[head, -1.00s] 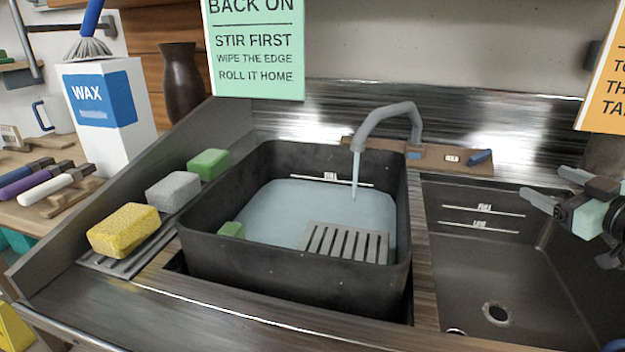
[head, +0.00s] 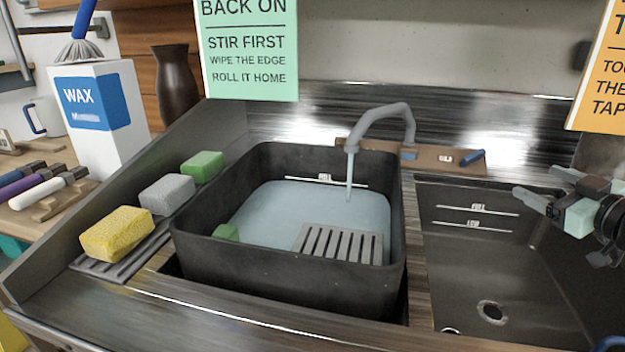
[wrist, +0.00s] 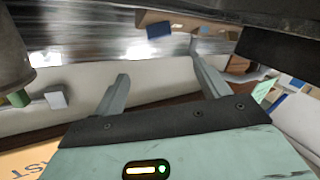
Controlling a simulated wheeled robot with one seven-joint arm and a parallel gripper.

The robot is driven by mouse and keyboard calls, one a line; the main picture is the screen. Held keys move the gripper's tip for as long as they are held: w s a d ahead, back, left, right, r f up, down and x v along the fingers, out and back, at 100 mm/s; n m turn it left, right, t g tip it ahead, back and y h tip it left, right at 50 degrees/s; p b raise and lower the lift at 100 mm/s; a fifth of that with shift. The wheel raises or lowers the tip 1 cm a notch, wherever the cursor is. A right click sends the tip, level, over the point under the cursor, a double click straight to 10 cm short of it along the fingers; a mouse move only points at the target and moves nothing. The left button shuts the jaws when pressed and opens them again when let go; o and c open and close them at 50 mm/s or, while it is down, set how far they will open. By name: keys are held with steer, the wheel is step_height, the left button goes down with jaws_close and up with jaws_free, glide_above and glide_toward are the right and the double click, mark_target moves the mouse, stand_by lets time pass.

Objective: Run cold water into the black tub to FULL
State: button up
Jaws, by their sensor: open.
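The black tub (head: 285,275) stands in the left part of the sink counter. Pale blue water (head: 300,208) fills much of it, its surface close beneath the white line marked FULL (head: 325,178) on the back wall. A grey tap (head: 384,112) arches over the tub and a thin stream (head: 349,178) runs into the water. A wooden tap block (head: 430,160) behind has a blue patch on the left and a blue lever (head: 471,157) on the right. My gripper (head: 534,180) is open and empty above the right basin, apart from the block; its fingers show in the wrist view (wrist: 157,78).
A slatted grey rack (head: 340,243) and a green block (head: 227,232) are in the tub. The right basin (head: 465,262) looks empty. Yellow (head: 117,234), grey (head: 167,194) and green (head: 202,167) sponges lie left of the tub. An orange sign (head: 598,80) hangs at right.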

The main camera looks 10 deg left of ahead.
mark_target(475, 157)
steer(key=shift+t+y, duration=0.3)
steer(key=shift+y, duration=0.2)
steer(key=p+x, duration=0.1)
steer(key=x, duration=0.4)
steer(key=f+p+x, duration=0.1)
steer(key=x, duration=0.5)
steer(key=f+p+x, duration=0.1)
steer(key=x, duration=0.5)
steer(key=shift+w+d+f, duration=0.2)
steer(key=shift+w+d, duration=0.1)
steer(key=shift+d, duration=0.1)
steer(key=c, duration=1)
